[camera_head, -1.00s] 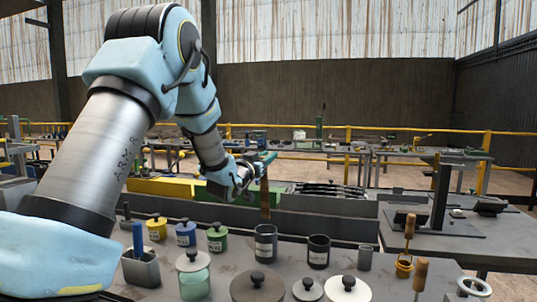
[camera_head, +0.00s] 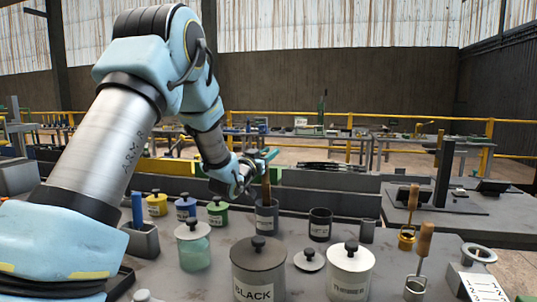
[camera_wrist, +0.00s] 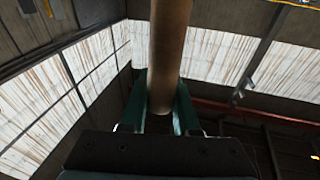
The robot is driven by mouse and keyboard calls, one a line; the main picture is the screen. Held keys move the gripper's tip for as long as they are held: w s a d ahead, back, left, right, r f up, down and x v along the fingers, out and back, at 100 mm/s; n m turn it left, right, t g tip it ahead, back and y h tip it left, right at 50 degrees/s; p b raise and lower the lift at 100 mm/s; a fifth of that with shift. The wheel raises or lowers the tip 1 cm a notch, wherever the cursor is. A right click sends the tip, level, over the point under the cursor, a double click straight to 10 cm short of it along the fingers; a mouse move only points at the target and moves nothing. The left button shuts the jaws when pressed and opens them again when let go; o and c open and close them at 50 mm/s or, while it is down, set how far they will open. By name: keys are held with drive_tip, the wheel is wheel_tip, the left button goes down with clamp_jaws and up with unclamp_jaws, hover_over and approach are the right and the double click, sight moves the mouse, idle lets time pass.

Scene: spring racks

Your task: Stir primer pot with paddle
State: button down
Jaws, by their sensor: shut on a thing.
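My gripper (camera_head: 266,157) is shut on a brown wooden paddle (camera_head: 266,182), which hangs upright. In the wrist view, the teal fingers (camera_wrist: 161,110) close on both sides of the round paddle shaft (camera_wrist: 168,45). The paddle's lower end meets the mouth of an open grey pot (camera_head: 267,218) with a white label and appears to be inside it. The depth and the pot's contents are hidden. An open dark pot (camera_head: 320,226) with a pale label stands to its right. The labels on both are too small to read; I cannot tell which holds primer.
Lidded yellow (camera_head: 156,206), blue (camera_head: 186,210) and green (camera_head: 217,215) pots stand left. A lidded jar (camera_head: 193,250), a pot marked BLACK (camera_head: 258,272), a loose lid (camera_head: 309,260) and a white lidded pot (camera_head: 349,275) stand in front.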

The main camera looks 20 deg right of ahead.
drive_tip(key=f+b, duration=0.4)
drive_tip(key=f, duration=0.1)
drive_tip(key=shift+w+d+f, duration=0.15)
drive_tip(key=shift+w+d, duration=0.1)
drive_tip(key=shift+w, duration=0.05)
idle(0.4)
